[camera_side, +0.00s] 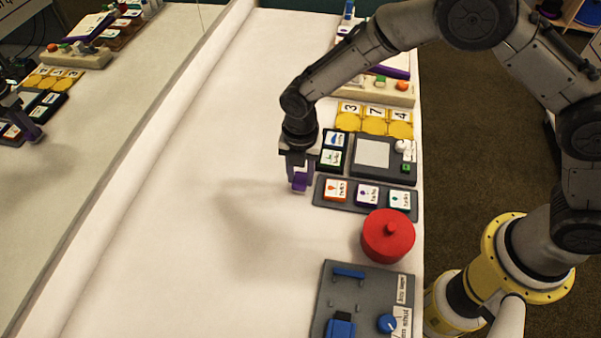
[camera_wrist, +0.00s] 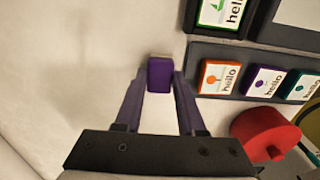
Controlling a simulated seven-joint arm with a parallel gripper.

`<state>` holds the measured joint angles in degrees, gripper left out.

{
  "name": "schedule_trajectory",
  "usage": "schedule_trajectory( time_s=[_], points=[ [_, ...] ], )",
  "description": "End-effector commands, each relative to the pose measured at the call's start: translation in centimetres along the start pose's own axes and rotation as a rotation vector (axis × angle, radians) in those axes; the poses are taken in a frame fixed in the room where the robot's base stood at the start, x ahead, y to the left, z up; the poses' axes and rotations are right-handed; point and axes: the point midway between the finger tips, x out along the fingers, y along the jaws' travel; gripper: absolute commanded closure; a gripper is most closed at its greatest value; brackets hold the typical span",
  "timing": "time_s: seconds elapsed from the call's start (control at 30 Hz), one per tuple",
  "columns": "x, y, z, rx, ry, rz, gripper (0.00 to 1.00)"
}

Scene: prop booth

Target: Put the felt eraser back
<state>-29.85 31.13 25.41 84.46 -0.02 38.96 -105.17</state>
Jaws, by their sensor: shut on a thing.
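The felt eraser (camera_wrist: 160,75) is a small purple block with a pale strip along its far edge. It is between the fingertips of my gripper (camera_wrist: 160,84), which is shut on it. In the side view my gripper (camera_side: 300,172) points down over the white table, just left of the dark card tray, with the purple eraser (camera_side: 300,183) at its tips. I cannot tell the exact gap between the eraser and the table.
A dark tray (camera_side: 327,203) of picture cards lies right of my gripper. Beyond are a grey-screened device (camera_side: 373,153) and yellow number tiles (camera_side: 374,121). A red round lidded thing (camera_side: 388,237) and a grey latch board (camera_side: 360,285) stand nearer. The table's left is clear, beside a mirror (camera_side: 120,110).

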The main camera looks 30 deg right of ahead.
Motion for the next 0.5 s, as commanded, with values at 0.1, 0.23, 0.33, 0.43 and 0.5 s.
schedule_trajectory(
  time_s=[0.1, 0.23, 0.33, 0.43, 0.5],
  points=[
    [0.14, -0.02, 0.00, 0.000, 0.000, -0.001, 1.00],
    [0.31, -0.02, 0.00, 0.000, 0.000, 0.000, 0.52],
    [0.32, -0.03, -0.01, 0.000, 0.000, -0.001, 0.34],
    [0.31, -0.03, -0.01, 0.000, 0.000, -0.001, 0.31],
    [0.31, -0.03, -0.01, 0.000, 0.000, -0.001, 0.31]
  ],
)
